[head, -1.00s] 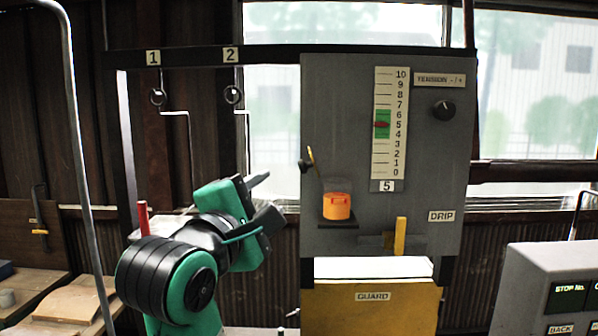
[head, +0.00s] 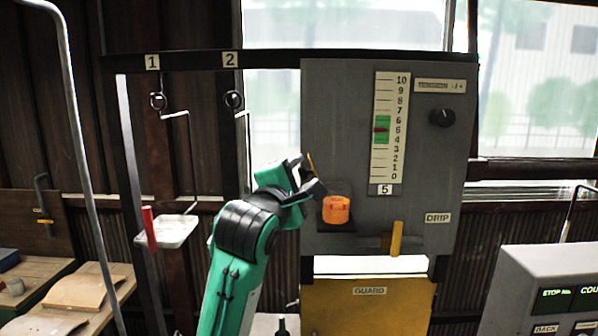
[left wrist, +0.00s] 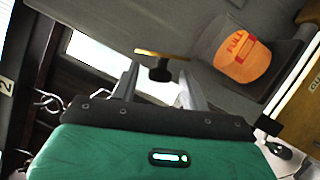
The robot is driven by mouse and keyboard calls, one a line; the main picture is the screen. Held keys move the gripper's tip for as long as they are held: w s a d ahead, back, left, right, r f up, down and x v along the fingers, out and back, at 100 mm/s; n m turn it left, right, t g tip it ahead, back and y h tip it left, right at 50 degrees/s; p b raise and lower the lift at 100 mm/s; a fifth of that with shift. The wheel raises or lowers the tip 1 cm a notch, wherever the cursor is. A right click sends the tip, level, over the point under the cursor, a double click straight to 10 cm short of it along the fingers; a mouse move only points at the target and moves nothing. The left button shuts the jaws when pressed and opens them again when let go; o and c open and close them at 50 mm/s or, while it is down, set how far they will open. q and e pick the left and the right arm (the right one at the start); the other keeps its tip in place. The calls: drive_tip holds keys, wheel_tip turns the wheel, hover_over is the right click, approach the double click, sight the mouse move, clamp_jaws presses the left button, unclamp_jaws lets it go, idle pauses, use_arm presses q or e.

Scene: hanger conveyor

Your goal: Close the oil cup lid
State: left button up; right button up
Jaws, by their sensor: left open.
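The oil cup (head: 336,209) is orange, with a red "FULL" mark, and sits on a small dark shelf on the grey panel. It also shows at the upper right of the left wrist view (left wrist: 242,56). Its lid (left wrist: 162,54) appears as a thin brass-yellow plate with a black knob (left wrist: 160,73); in the head view the lid (head: 311,162) stands tilted up, left of and above the cup. My left gripper (head: 309,178) is open beside the lid. In the left wrist view the knob lies between its fingertips (left wrist: 160,86); contact cannot be told. My right gripper is out of view.
The panel (head: 335,110) carries a tension scale (head: 390,130), a black dial (head: 442,117) and a yellow lever (head: 396,239). Below is a yellow guard (head: 368,310). Hooks hang at left beside a white tray (head: 172,231) and red handle (head: 149,228). A console (head: 550,270) stands at right.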

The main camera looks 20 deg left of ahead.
use_arm(q)
drive_tip(key=c, duration=1)
